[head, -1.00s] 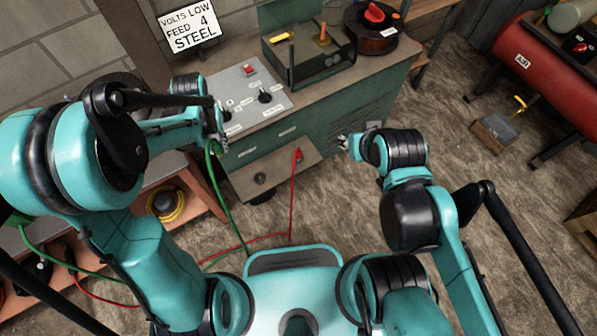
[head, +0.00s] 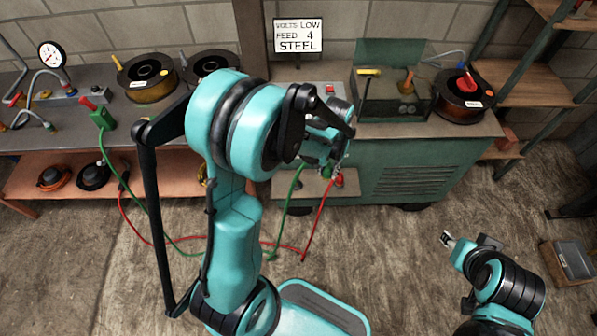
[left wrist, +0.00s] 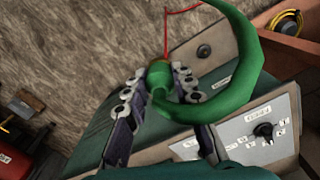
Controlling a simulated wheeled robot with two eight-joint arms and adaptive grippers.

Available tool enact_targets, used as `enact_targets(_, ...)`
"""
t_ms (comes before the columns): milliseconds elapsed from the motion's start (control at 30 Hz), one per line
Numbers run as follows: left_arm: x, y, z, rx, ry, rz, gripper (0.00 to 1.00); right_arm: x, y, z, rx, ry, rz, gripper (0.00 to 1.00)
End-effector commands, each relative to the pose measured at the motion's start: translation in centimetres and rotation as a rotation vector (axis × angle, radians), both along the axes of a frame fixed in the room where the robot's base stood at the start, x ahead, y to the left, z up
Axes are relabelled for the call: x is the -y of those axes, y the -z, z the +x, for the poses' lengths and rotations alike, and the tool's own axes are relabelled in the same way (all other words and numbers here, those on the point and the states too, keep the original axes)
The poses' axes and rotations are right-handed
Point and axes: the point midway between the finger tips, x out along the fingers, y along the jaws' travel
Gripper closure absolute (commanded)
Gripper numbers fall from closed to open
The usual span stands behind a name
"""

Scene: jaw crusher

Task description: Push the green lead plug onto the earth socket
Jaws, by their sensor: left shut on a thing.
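My left gripper (head: 336,168) is in front of the green welder cabinet (head: 430,165). In the left wrist view it (left wrist: 148,92) is shut on the green lead plug (left wrist: 160,76), whose thick green lead loops to the right. A black round socket (left wrist: 204,50) on the cabinet's low panel shows bare beyond, apart from the plug. I cannot tell whether it is the earth socket. A red plug (head: 340,181) sits on that panel, close by the left gripper. My right gripper (head: 447,239) is away from the cabinet, over the floor; its jaw gap is too small to read.
A red lead (head: 318,218) and green lead (head: 287,205) hang to the floor. A bench (head: 60,140) with cable spools stands left. Another green clamp or plug (head: 102,118) is on it. The floor before the cabinet's right part is open. A grey box (head: 570,262) lies right.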

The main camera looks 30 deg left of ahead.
Motion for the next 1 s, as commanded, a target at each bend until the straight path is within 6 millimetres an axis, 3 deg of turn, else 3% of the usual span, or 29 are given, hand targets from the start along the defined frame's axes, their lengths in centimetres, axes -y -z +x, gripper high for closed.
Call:
enact_targets(300, -6.0, 8.9, 4.0, 0.001, -0.974, -0.001, 1.0, 0.0, 3.9, 0.0, 0.0, 0.0, 0.0, 0.6)
enact_targets(600, -12.0, 17.4, 6.2, 0.002, -1.92, -0.002, 1.0, 0.0, 6.9, 0.0, 0.0, 0.0, 0.0, 0.6)
enact_targets(800, -14.2, 20.4, 6.5, 0.002, -2.265, -0.002, 1.0, 0.0, 7.7, 0.0, 0.0, 0.0, 0.0, 0.6)
enact_targets(1000, -14.7, 20.9, 6.6, 0.002, -2.353, -0.002, 1.0, 0.0, 7.8, 0.0, 0.0, 0.0, 0.0, 0.6)
